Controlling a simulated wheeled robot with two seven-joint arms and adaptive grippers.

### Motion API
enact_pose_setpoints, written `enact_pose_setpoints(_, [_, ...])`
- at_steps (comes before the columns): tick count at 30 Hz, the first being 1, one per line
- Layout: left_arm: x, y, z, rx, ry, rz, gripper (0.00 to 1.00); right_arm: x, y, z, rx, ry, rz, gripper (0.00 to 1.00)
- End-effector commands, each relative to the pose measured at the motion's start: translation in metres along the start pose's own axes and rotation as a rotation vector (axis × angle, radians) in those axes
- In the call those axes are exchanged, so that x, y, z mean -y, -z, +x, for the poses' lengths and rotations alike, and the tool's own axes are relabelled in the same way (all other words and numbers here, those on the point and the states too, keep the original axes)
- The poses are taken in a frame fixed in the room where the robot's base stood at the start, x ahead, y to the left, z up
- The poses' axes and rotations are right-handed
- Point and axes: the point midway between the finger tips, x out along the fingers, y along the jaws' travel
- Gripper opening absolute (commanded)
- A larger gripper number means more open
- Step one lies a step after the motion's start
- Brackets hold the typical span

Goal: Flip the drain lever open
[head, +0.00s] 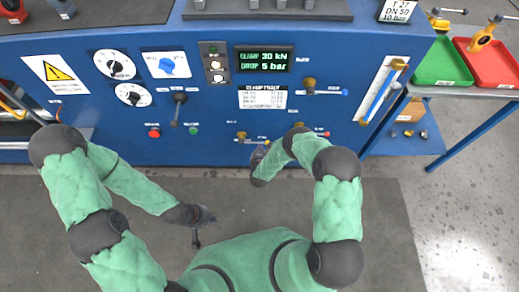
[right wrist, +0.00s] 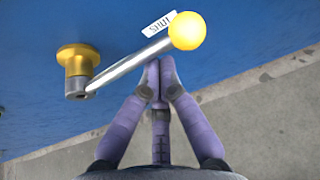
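A lever (right wrist: 128,66) shows in the right wrist view. It has a silver rod, a yellow ball end (right wrist: 187,30) and a brass valve body (right wrist: 78,62) on the blue panel. A white tag (right wrist: 159,24) reading "SHUT" sits behind the rod. In the head view the small brass valve (head: 241,135) low on the panel appears to be this one; its label is too small to read. My right gripper (right wrist: 160,72) has its fingertips together just below the rod near the ball, with nothing between them. In the head view my right gripper (head: 260,155) is partly hidden by its arm. My left gripper (head: 200,222) hangs over the floor, away from the panel.
Other valves sit nearby: one with a blue-ended lever (head: 309,84) above and one with a red-ended lever (head: 300,127) to the right. A black lever (head: 178,108), dials and a display (head: 263,60) share the panel. Green and red trays (head: 443,66) stand at the right.

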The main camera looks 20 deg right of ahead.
Motion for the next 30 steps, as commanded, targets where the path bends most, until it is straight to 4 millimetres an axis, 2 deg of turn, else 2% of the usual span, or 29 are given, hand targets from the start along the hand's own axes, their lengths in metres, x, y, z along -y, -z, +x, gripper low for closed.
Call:
enact_pose_setpoints(12, [0.0000,-0.0001,0.0000,0.000,0.000,0.000,0.00,0.0000,-0.0005,-0.0005,0.000,0.004,-0.008,0.00])
enact_pose_setpoints(30, [-0.0007,-0.0001,-0.0019,0.000,0.000,0.000,0.00,0.0008,-0.0078,-0.0039,0.001,0.082,-0.158,0.00])
